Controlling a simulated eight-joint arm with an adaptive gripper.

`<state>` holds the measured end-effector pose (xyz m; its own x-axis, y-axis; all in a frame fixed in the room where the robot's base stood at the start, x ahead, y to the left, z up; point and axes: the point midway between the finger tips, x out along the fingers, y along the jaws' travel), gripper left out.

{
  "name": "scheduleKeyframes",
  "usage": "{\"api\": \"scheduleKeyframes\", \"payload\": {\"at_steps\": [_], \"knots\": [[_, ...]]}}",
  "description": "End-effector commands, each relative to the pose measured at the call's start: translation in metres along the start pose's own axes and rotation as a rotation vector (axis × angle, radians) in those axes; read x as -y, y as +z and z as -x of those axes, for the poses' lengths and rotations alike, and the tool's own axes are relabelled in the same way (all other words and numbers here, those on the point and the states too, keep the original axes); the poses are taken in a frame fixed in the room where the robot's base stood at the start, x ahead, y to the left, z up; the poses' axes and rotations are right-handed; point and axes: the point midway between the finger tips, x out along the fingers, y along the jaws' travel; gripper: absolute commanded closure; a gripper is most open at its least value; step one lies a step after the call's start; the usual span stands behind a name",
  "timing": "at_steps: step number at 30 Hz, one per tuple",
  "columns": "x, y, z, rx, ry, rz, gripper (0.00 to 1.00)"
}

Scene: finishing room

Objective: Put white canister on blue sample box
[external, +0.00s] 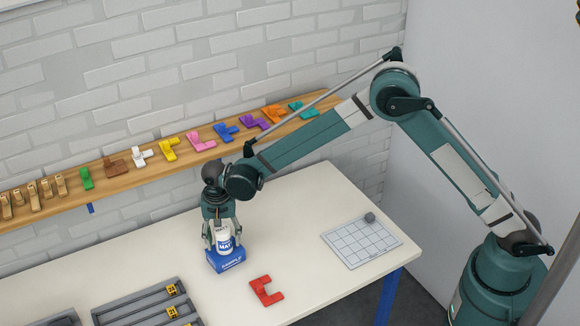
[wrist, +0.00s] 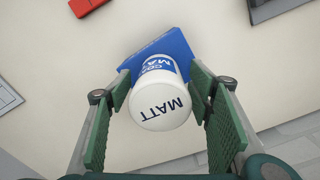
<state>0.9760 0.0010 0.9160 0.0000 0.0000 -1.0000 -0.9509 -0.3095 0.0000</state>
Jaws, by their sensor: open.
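The white canister (external: 224,240), marked MATT, stands upright on top of the blue sample box (external: 228,262) on the table. In the wrist view the canister (wrist: 160,105) sits between my fingers, with its white lid towards the camera, and part of the blue box (wrist: 172,45) shows beyond it. My gripper (external: 222,245) is right over the box, its fingers on either side of the canister. In the wrist view my gripper (wrist: 162,108) is open, with a gap beside the canister. The underside of the canister is hidden.
A red L-shaped piece (external: 266,291) lies right of the box. A grey slotted tray (external: 148,304) is at the front left, and a gridded board (external: 361,241) lies at the right. A wooden shelf (external: 105,189) with coloured pieces runs along the wall. The table between is clear.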

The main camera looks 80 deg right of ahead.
Motion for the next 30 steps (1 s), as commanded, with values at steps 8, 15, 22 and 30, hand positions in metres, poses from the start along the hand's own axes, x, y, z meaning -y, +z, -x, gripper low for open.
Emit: {"api": "scheduleKeyframes", "payload": {"at_steps": [8, 15, 22, 30], "knots": [[0.0, 0.0, 0.03, 0.0, 0.0, 0.0, 0.48], [0.0, 0.0, 0.069, 0.0, 0.0, 0.0, 0.48], [0.0, 0.0, 0.102, 0.0, 0.0, 0.0, 0.48], [0.0, 0.0, 0.119, 0.0, 0.0, 0.0, 0.48]]}}
